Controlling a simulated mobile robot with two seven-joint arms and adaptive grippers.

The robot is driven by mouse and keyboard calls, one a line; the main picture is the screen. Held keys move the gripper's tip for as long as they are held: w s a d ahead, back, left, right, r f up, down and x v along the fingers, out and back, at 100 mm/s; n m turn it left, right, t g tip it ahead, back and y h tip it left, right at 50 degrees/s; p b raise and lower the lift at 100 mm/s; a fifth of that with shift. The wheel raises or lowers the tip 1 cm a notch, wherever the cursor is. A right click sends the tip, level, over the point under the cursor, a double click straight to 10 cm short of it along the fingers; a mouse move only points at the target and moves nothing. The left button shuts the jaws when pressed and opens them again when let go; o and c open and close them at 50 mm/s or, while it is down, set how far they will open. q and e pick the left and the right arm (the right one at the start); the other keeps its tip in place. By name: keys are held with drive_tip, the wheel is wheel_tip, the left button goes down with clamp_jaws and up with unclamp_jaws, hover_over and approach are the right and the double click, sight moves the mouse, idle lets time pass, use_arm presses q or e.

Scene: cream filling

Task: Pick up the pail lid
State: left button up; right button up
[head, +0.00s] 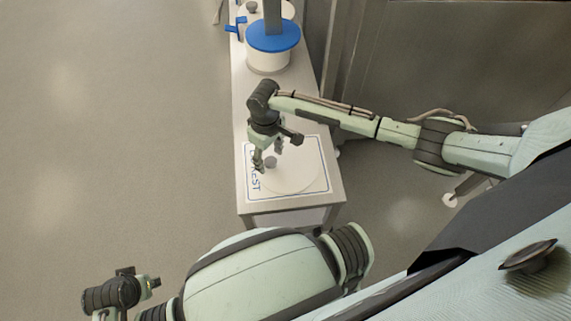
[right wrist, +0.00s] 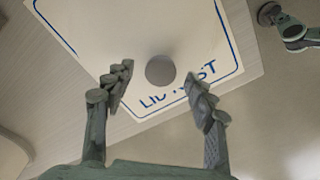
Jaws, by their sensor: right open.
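The pail lid (head: 298,178) is a flat white disc with a small grey knob (head: 271,161). It lies on a white rectangular mat with a blue outline (head: 322,157) at the near end of the bench. My right gripper (head: 268,154) is open and points down above the lid, around the knob's position. In the right wrist view the knob (right wrist: 160,70) shows between the two fingertips, with nothing gripped. My left arm's wrist (head: 113,293) is at the lower left, away from the bench; its fingers cannot be made out.
A white pail with a blue rim (head: 273,37) stands farther back on the bench (head: 243,105), under a grey column (head: 273,12). Blue handles (head: 236,26) are beside it. A metal cabinet (head: 440,65) stands to the right. The floor at left is clear.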

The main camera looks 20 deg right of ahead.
drive_tip(key=shift+f, duration=0.45)
drive_tip(key=shift+c, duration=0.4)
clamp_jaws()
drive_tip(key=shift+r, duration=0.1)
